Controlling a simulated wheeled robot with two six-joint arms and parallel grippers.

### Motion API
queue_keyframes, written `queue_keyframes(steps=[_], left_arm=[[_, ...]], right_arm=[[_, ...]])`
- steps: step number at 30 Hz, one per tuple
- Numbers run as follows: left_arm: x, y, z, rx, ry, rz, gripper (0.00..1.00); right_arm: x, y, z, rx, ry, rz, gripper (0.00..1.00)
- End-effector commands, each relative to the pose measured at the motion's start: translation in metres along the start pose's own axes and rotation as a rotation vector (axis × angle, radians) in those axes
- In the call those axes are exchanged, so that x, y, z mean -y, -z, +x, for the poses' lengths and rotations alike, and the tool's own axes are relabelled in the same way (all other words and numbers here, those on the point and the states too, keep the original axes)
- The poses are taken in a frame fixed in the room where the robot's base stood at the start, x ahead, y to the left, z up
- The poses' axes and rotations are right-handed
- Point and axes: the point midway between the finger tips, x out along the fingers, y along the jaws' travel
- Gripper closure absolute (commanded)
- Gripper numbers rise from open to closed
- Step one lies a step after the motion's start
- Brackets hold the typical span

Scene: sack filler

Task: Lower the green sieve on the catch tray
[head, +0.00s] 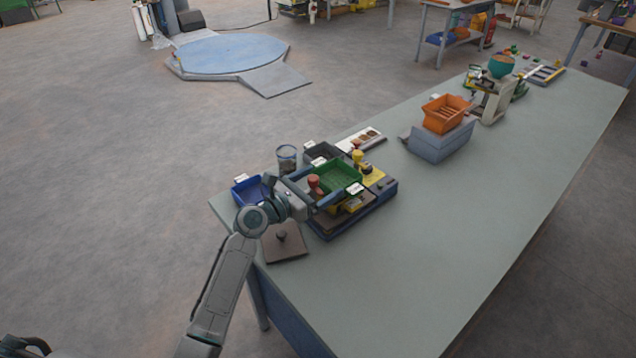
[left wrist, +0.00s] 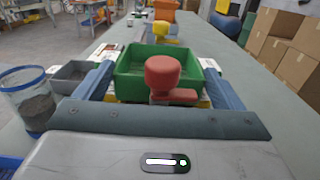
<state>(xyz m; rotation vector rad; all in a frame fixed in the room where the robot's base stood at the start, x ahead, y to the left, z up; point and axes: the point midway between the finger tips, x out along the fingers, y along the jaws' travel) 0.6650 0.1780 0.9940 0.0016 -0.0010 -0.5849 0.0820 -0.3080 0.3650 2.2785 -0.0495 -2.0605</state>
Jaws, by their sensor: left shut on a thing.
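The green sieve (head: 345,174) is a shallow rectangular tray over a low blue-grey tray (head: 380,194) near the left end of the bench. It also shows in the left wrist view (left wrist: 131,85). My left gripper (head: 328,183) is shut on the sieve, one blue-grey finger along each side. A red knob (left wrist: 162,72) stands at the near side of the sieve, between the fingers; a yellow knob (left wrist: 160,29) stands beyond it. The sieve hides much of what is under it, and I cannot tell whether it touches the tray. My right gripper is out of view.
A blue bin (head: 247,192), a clear jar (head: 286,158) and a dark grey bin (head: 322,152) stand close to the left and behind. A brown plate with a knob (head: 286,246) lies in front. An orange tray (head: 445,113) sits on a grey box further right.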

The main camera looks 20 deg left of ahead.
Motion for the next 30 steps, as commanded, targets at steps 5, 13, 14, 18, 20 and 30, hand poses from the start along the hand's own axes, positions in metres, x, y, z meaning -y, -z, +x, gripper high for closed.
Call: queue_keyframes(steps=[5, 13, 14, 18, 20, 30], left_arm=[[0.0001, 0.0021, 0.0, 0.001, 0.0, -0.002, 0.34], [0.0001, 0.0022, 0.0, 0.001, 0.0, -0.001, 0.34], [0.0001, 0.0022, 0.0, 0.001, 0.0, -0.001, 0.34], [0.0001, 0.0034, 0.0, 0.0, 0.0, -0.001, 0.34], [0.0001, 0.0046, 0.0, 0.0, 0.0, -0.001, 0.34], [0.0, 0.0074, 0.0001, 0.0, 0.0, -0.001, 0.34]], right_arm=[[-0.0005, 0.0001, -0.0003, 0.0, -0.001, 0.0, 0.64], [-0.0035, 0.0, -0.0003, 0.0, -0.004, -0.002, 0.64], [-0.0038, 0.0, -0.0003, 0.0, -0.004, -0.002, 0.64], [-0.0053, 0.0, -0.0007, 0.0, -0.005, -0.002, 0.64], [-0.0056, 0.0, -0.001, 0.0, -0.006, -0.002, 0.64], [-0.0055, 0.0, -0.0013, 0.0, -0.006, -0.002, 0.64]])
